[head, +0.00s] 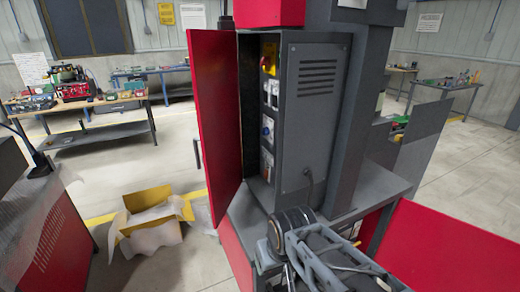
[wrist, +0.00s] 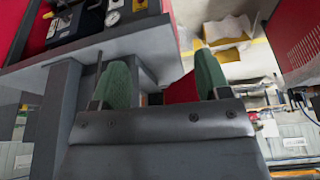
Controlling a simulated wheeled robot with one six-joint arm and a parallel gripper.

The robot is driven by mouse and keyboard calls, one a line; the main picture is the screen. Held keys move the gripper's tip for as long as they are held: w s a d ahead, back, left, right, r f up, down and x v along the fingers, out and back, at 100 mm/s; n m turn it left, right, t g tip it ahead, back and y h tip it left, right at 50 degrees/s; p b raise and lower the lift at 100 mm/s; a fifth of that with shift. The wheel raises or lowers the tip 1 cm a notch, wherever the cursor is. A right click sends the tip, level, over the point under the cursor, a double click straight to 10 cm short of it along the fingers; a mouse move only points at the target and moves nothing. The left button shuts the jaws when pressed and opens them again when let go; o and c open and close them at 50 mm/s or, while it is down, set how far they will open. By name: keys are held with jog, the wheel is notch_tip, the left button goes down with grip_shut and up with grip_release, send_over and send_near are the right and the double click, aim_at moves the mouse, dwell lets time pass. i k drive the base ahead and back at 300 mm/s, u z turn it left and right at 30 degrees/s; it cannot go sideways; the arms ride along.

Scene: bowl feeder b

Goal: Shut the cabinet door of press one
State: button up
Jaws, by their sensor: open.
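The cabinet of press one (head: 310,125) is a grey upright box with a vented side. Its red door (head: 213,115) stands wide open, swung out to the left, with a dark handle (head: 197,152) near its outer edge. Switches and a red-and-yellow knob show inside the opening. My arm reaches in at the lower middle of the head view, below the cabinet; its fingertips cannot be made out there. In the wrist view my gripper (wrist: 164,82) has two green fingers set well apart, with nothing held between them. A red surface shows between them, which I cannot identify surely.
A yellow box with white wrapping (head: 152,212) lies on the floor left of the door. Workbenches (head: 85,115) stand behind. Floor shows between the box and the press.

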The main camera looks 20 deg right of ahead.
aim_at(427, 249)
jog(key=z, duration=3.8)
jog(key=i, duration=4.85)
jog(key=u, duration=2.8)
jog(key=i, duration=1.4)
jog(key=u, duration=0.25)
